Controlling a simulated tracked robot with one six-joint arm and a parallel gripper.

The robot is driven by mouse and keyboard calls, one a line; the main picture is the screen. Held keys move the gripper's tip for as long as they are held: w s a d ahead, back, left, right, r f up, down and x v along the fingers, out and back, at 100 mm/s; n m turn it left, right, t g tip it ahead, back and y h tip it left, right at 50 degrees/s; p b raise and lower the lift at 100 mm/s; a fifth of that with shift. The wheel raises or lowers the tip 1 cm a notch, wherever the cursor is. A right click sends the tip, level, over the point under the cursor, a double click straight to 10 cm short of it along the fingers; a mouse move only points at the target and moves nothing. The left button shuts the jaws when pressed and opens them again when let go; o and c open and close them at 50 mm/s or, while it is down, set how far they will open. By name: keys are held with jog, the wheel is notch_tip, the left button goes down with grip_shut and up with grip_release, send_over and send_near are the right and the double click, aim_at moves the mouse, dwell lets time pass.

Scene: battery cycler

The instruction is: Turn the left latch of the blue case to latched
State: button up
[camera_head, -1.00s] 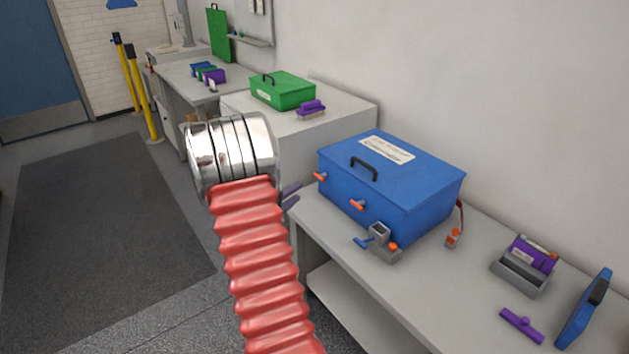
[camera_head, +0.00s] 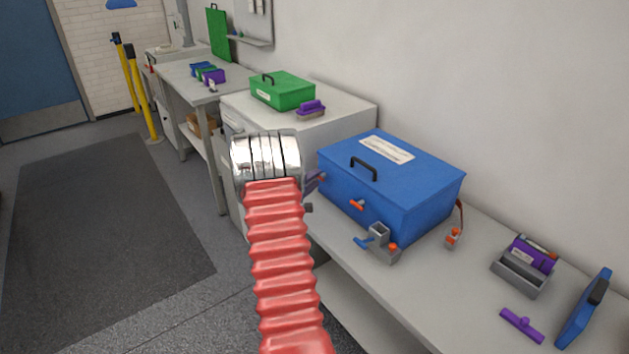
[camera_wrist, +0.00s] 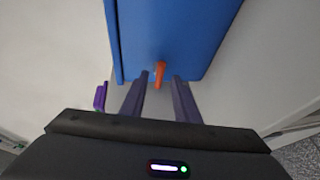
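The blue case (camera_head: 408,182) sits closed on the grey bench, with a black handle and a white label on its lid. It also shows in the wrist view (camera_wrist: 172,38). An orange latch (camera_wrist: 160,72) on its front lies between my gripper's fingers in the wrist view. The fingers are apart on either side of it, and contact cannot be told. In the head view, my gripper (camera_head: 318,183) is at the left end of the case front and hides the left latch. The other orange latch (camera_head: 357,205) shows to the right on the front.
A grey fixture with a blue lever (camera_head: 380,243) stands in front of the case. Right of it are an orange-tipped item (camera_head: 453,238), a grey holder (camera_head: 521,274) and a purple piece (camera_head: 521,325). A green case (camera_head: 283,91) stands behind.

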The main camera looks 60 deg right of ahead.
jog(key=shift+s+d+f, duration=0.1)
jog(key=shift+d+f, duration=0.05)
jog(key=shift+d, duration=0.5)
jog(key=shift+c, duration=0.5)
jog(key=c, duration=0.6)
jog(key=shift+a+f, duration=0.15)
grip_shut()
